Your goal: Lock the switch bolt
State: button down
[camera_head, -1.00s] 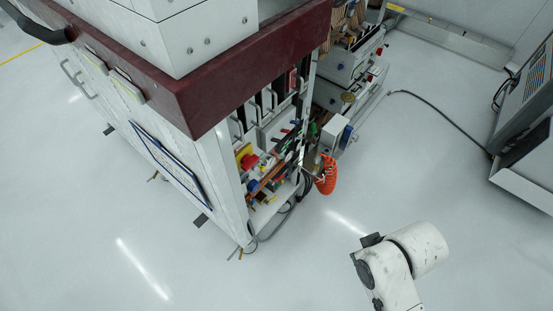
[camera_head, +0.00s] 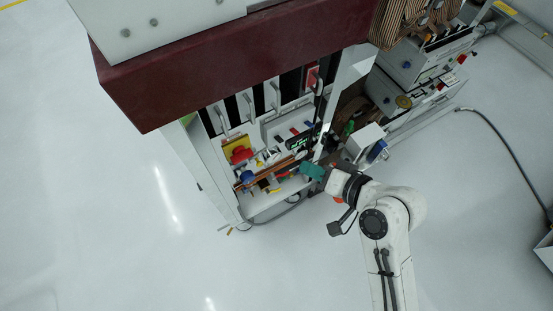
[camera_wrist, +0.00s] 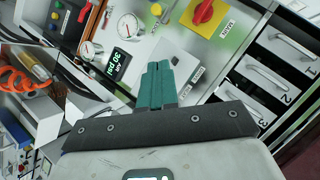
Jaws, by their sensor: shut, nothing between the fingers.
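My gripper (camera_head: 313,171) has teal fingers and is at the open right end of the cabinet in the head view. In the wrist view its fingers (camera_wrist: 157,84) are shut together and empty, in front of a light panel. A red rotary switch on a yellow plate (camera_wrist: 203,12) shows at the top of the wrist view, beyond the fingertips. The yellow plate and red knob (camera_head: 238,150) also show in the head view, left of my gripper. I cannot pick out a bolt for certain; a pale grey piece (camera_wrist: 184,62) behind the fingers is partly hidden.
Round gauges (camera_wrist: 131,26) and a digital display (camera_wrist: 118,62) are left of the fingers. Numbered drawers with handles (camera_wrist: 268,76) are at right. A dark red cabinet top (camera_head: 230,75) overhangs. The floor (camera_head: 110,240) is clear.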

jog(key=b, duration=0.2)
send_near(259, 158)
jog(key=w+x, duration=0.1)
jog(key=x, duration=0.3)
jog(key=shift+s+a+f, duration=0.1)
jog(key=shift+s+a, duration=0.15)
jog(key=shift+s, duration=0.1)
jog(key=shift+s+a+p, duration=0.5)
jog(key=shift+a, duration=0.25)
jog(key=shift+s+a+p, duration=0.45)
jog(key=shift+a, duration=0.25)
